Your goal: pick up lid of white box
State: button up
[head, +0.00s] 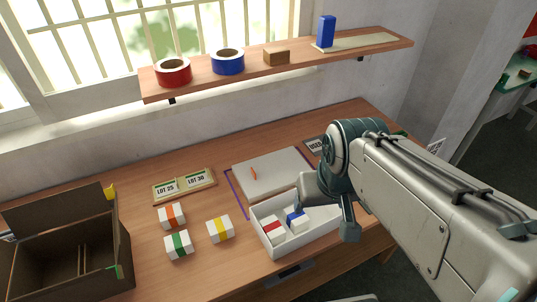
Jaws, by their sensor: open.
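The lid (278,171) looks like a flat white panel lying on the table behind the white box, with a small orange piece on top. The white box (268,246) is open and holds small white blocks, one with a red band (273,230) and one with a blue band (294,215). My gripper (323,222) is open over the right part of the box, in front of the lid and apart from it. It hides part of the box's inside and right rim. No object shows between its fingers.
Blocks with orange (172,216), green (178,245) and yellow (220,229) bands stand left of the box. A tan tray with lot cards (183,186) lies behind them. A cardboard box (70,245) stands far left. A wooden shelf (347,57) overhangs the back.

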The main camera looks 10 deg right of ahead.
aim_at(261, 177)
jog(key=u, duration=3.2)
jog(key=k, duration=1.05)
jog(key=z, duration=1.95)
jog(key=i, duration=0.5)
jog(key=z, duration=0.05)
